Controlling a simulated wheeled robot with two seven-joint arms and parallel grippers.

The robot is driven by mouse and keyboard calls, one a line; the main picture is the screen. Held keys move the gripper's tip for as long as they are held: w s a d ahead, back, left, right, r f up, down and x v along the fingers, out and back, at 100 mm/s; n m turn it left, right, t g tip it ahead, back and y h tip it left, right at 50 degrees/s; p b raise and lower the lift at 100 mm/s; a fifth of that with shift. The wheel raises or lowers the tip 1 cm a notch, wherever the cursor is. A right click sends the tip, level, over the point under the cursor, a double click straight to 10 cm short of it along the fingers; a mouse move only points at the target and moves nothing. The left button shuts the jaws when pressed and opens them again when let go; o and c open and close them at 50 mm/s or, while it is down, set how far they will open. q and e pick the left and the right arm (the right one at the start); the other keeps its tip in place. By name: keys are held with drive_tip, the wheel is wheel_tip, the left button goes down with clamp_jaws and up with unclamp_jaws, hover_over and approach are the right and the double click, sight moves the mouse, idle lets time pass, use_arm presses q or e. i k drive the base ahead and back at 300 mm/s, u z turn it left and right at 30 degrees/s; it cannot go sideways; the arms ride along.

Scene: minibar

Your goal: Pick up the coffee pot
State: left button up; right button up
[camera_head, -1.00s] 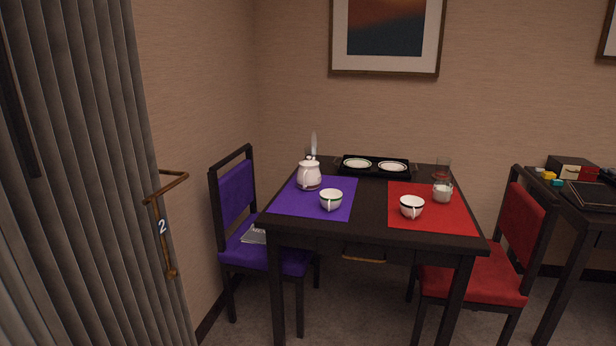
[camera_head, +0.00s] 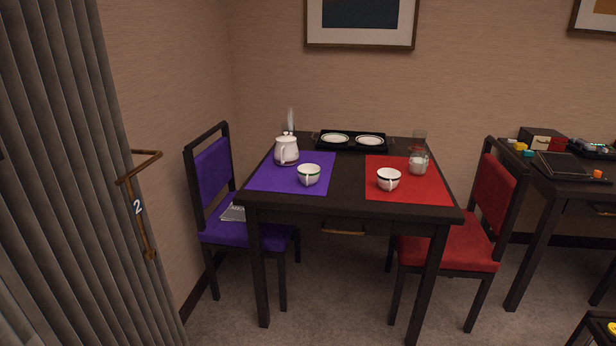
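The white coffee pot (camera_head: 287,151) stands upright at the back left of the purple mat (camera_head: 265,180) on the dark table (camera_head: 345,195). A thin light plume rises just behind it. A white cup (camera_head: 308,175) is in front and to the right of the pot, on the same mat. Neither of my grippers shows in the head view.
A red mat (camera_head: 425,190) holds a white cup (camera_head: 389,180) and a glass jar (camera_head: 418,163). A black tray (camera_head: 352,149) with two plates is at the back. A purple chair (camera_head: 213,170) stands left, a red chair (camera_head: 465,245) right. Floor in front (camera_head: 340,300) is clear.

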sight(286, 155)
drive_tip(key=z, duration=0.95)
drive_tip(key=i, duration=1.65)
drive_tip(key=u, duration=2.2)
